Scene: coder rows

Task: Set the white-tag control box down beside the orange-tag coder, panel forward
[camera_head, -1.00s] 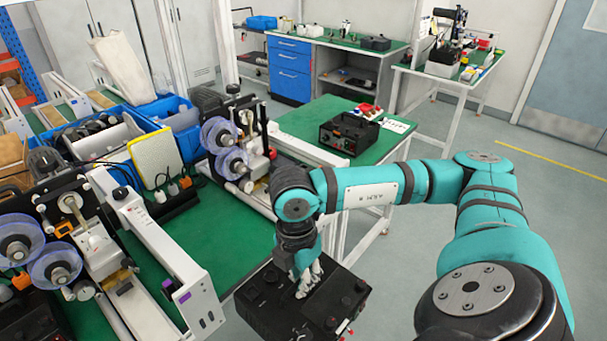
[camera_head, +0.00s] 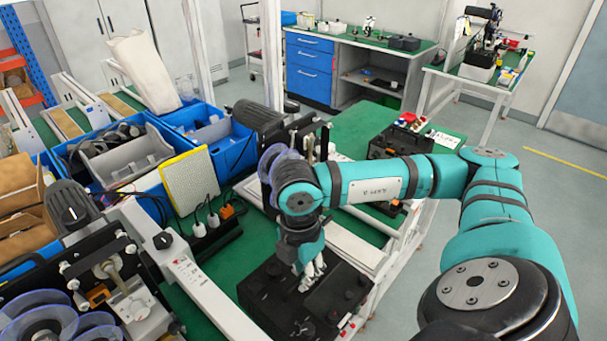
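My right gripper (camera_head: 312,276) points down, its fingers closed at the top of a black control box (camera_head: 268,298) with knobs on top and red parts at its right corner. The box is at the right part of the green table; I cannot tell if it touches. I cannot make out a white tag. One coder with clear purple-blue reels (camera_head: 45,318) stands at the lower left, cut by the frame. Another coder (camera_head: 318,140) stands behind my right wrist, partly hidden. My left gripper is out of view.
A long white rail (camera_head: 207,294) runs along the box's left. A black power strip (camera_head: 214,236) with plugs and a yellow-edged pad (camera_head: 190,182) stand behind it. Blue bins (camera_head: 215,132) fill the back left. Another black box (camera_head: 395,143) sits on the far green table.

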